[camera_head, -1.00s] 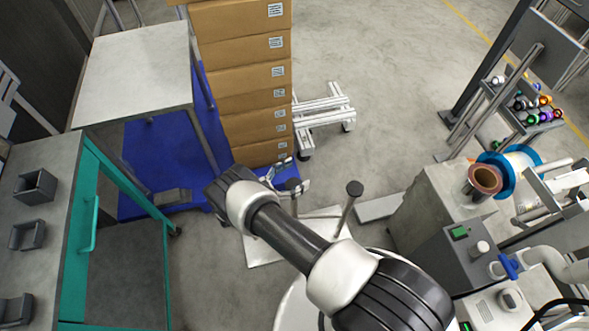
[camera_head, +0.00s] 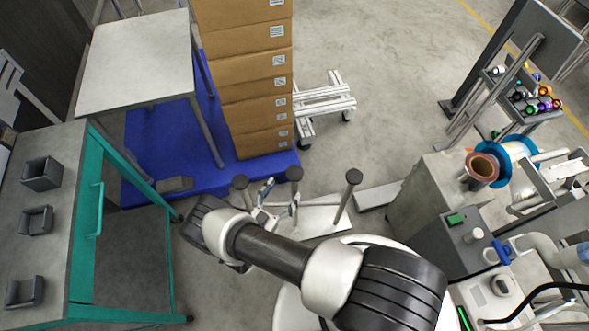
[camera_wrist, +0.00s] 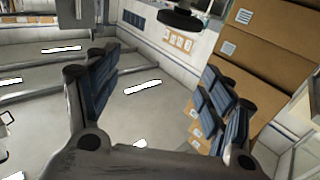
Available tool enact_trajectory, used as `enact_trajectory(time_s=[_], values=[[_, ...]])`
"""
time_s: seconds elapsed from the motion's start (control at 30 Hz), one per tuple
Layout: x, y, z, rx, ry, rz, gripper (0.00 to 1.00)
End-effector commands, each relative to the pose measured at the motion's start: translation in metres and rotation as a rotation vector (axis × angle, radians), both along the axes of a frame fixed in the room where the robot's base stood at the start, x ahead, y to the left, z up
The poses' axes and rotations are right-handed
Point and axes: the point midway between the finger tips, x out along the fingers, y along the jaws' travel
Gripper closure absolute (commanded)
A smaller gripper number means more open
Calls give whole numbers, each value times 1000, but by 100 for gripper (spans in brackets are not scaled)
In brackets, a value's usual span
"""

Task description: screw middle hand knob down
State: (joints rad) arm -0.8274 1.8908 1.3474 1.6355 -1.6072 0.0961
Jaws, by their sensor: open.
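Three dark round hand knobs on upright posts stand in a row in the head view: a left one (camera_head: 240,182), the middle hand knob (camera_head: 294,174) and a right one (camera_head: 353,177). My gripper (camera_head: 268,203) is open and empty, just left of and nearer than the middle knob's post, with my wrist to its left. In the wrist view my gripper (camera_wrist: 163,75) has its blue-padded fingers wide apart. A black round knob (camera_wrist: 182,20) shows there at the top, beyond the fingertips; I cannot tell which of the three it is.
A stack of cardboard boxes (camera_head: 243,100) on a blue pallet (camera_head: 150,150) stands behind the knobs. A teal-framed bench (camera_head: 55,235) is at left. A grey machine cabinet (camera_head: 425,205) with a copper reel (camera_head: 482,168) is at right. Open floor lies behind.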

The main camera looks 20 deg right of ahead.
Motion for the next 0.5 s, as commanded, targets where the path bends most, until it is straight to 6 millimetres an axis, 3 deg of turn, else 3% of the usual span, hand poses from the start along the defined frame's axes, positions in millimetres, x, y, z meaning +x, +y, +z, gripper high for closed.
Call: enact_trajectory(time_s=[0.03, 0.2, 0.33, 0.5], values=[[-21, 6, -10, -9, 14, 103, 26], [-59, 13, -35, 15, 33, 314, 26], [-63, 12, -40, 25, 36, 353, 26], [-47, 3, -40, 28, 35, 345, 26]])
